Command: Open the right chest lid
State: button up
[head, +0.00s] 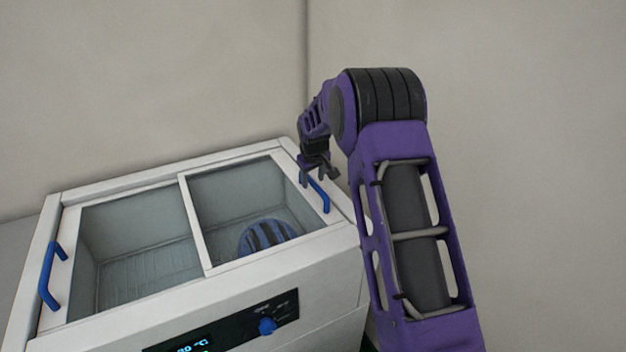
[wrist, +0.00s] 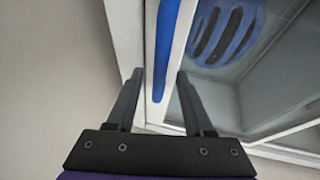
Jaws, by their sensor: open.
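A white chest (head: 230,302) has two sliding glass lids. The right lid (head: 240,208) is shut over the right half and has a blue handle (head: 319,192) along its right edge. The left lid (head: 135,245) has a blue handle (head: 50,277) at its left edge. My gripper (head: 320,178) is open at the right handle. In the wrist view the blue handle (wrist: 165,45) runs up between my two open fingers (wrist: 157,82), apart from both as far as I can see. The handle's full extent is cut off there.
A blue and black striped round object (head: 267,237) lies inside the chest under the right lid; it also shows in the wrist view (wrist: 225,32). The front panel (head: 225,325) has a display and a blue knob. Walls stand behind the chest and to the right.

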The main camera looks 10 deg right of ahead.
jog(key=shift+w+f, duration=0.15)
grip_shut()
dwell(1.4)
